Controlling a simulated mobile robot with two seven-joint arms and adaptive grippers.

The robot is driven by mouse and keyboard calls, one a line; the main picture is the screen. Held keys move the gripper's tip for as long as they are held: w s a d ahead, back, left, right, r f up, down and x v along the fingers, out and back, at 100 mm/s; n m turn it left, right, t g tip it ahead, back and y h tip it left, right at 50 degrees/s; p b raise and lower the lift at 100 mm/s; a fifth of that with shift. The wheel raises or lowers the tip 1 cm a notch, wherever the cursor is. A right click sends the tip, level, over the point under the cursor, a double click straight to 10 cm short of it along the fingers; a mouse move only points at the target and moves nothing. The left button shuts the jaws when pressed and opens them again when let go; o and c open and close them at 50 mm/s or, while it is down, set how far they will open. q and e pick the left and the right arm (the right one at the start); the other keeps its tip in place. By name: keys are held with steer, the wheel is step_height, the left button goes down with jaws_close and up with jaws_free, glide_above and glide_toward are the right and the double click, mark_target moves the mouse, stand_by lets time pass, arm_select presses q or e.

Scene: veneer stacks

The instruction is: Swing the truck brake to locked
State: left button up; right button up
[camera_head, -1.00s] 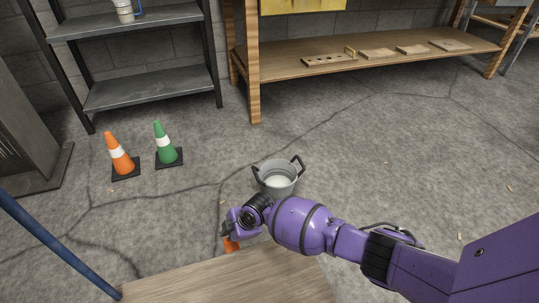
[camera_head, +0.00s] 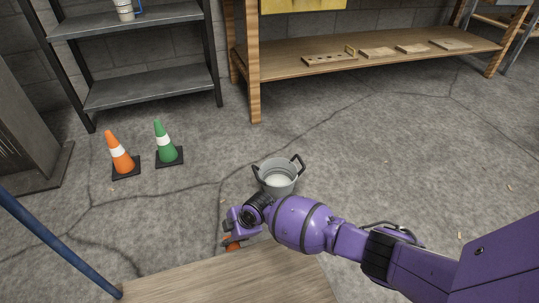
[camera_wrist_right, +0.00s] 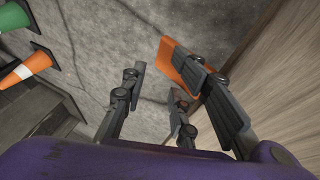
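The truck shows as a wooden deck (camera_head: 225,283) at the bottom of the head view, with a blue handle bar (camera_head: 58,243) at its left. An orange brake lever (camera_head: 233,243) shows at the deck's far edge, partly hidden under my right gripper (camera_head: 232,225). In the right wrist view the brake lever (camera_wrist_right: 181,66) is an orange flat piece beside the deck's side. My right gripper (camera_wrist_right: 167,80) is open, its fingers apart. The lever lies against or just behind the right-hand finger; contact is unclear. My left gripper is out of view.
A grey bucket (camera_head: 278,179) stands on the floor just beyond my right wrist. An orange cone (camera_head: 120,158) and a green cone (camera_head: 164,147) stand to the left. A metal shelf (camera_head: 150,88) and wooden bench (camera_head: 370,65) are behind. Floor at right is clear.

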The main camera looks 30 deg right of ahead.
steer(key=p+v, duration=0.2)
steer(key=v, duration=0.1)
steer(key=p+v, duration=0.2)
steer(key=shift+w+r, duration=0.3)
steer(key=shift+r, duration=0.1)
steer(key=shift+p+v, duration=0.55)
steer(key=shift+v, duration=0.25)
steer(key=shift+s+f, duration=0.15)
